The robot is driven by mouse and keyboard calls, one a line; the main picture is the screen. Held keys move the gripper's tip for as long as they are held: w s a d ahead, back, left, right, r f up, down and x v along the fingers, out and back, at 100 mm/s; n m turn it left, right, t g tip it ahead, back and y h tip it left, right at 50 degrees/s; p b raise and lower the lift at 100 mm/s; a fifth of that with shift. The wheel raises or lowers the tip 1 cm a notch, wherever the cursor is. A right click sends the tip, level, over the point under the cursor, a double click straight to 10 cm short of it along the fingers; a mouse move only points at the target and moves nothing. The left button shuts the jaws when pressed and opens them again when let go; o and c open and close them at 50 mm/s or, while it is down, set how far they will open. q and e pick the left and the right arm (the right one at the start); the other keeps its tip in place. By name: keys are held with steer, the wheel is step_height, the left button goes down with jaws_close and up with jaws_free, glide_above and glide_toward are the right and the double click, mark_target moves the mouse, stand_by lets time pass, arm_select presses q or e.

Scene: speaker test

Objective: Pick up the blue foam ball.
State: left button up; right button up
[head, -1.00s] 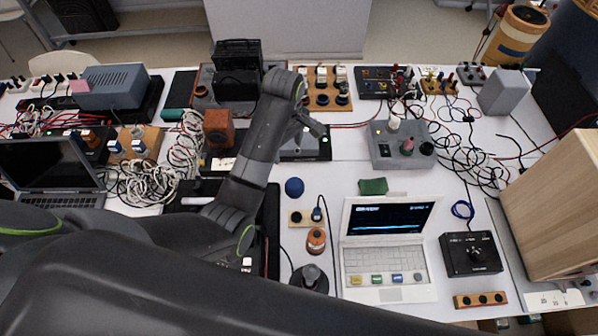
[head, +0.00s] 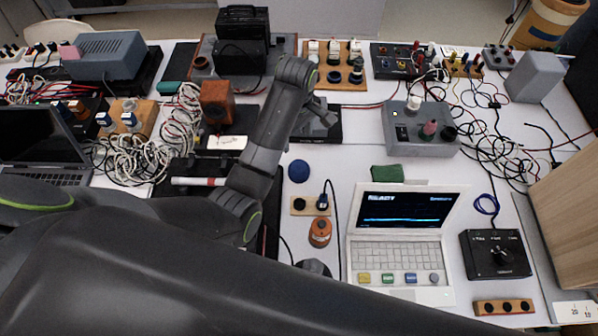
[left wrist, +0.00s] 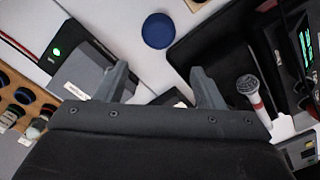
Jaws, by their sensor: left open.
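The blue foam ball (head: 299,171) rests on the white table, left of the white laptop and just above a small wooden socket block. In the left wrist view the ball (left wrist: 158,31) lies beyond the fingertips, near the line between them and not touching them. My left gripper (head: 318,113) is above the table, farther back than the ball and a little to its right. Its two fingers stand apart with nothing between them in the left wrist view (left wrist: 160,74).
The white laptop (head: 400,250), a green block (head: 387,174) and an orange-topped object (head: 320,232) stand near the ball. A grey control box (head: 420,130) is behind the laptop. Tangled cables (head: 150,150) lie at left. A microphone (left wrist: 248,88) shows in the left wrist view.

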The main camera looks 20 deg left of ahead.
mark_target(298, 165)
arm_select(q)
step_height(298, 165, down, 10)
steer(key=shift+f+b, duration=0.2)
steer(key=shift+b, duration=0.1)
steer(key=shift+w+d+f, duration=0.1)
steer(key=shift+w+f, duration=0.05)
steer(key=shift+f, duration=2.95)
steer(key=shift+c, duration=0.2)
steer(key=c, duration=0.6)
